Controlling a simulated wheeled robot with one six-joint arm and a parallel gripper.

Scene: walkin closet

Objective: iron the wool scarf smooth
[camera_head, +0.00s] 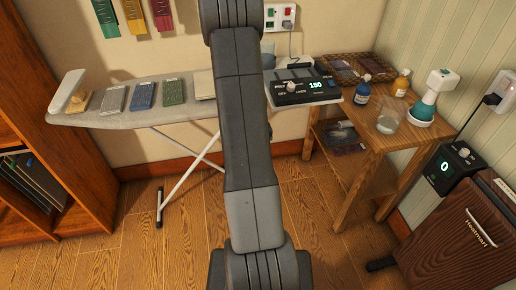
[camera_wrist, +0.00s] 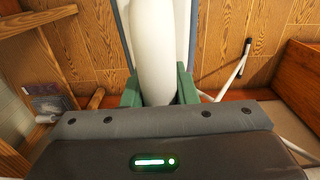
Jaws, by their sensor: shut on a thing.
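My gripper (camera_wrist: 158,92) is shut on a smooth white object (camera_wrist: 153,45), held between its green fingers in the wrist view; I cannot tell whether it is an iron. In the head view my arm hides the gripper. The ironing board (camera_head: 185,110) runs across the back with grey (camera_head: 115,98), blue (camera_head: 144,94) and green (camera_head: 174,92) flat pieces on it, and a pale one (camera_head: 203,85) partly behind my arm. I cannot tell which piece, if any, is the wool scarf. A white, iron-like object (camera_head: 67,88) leans on a wooden block at the board's left end.
A wooden table (camera_head: 375,135) at right holds bottles, a glass (camera_head: 389,121) and a white-and-teal device (camera_head: 430,95). A brown cabinet-like unit (camera_head: 465,240) stands front right. Shelving (camera_head: 22,120) is at left.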

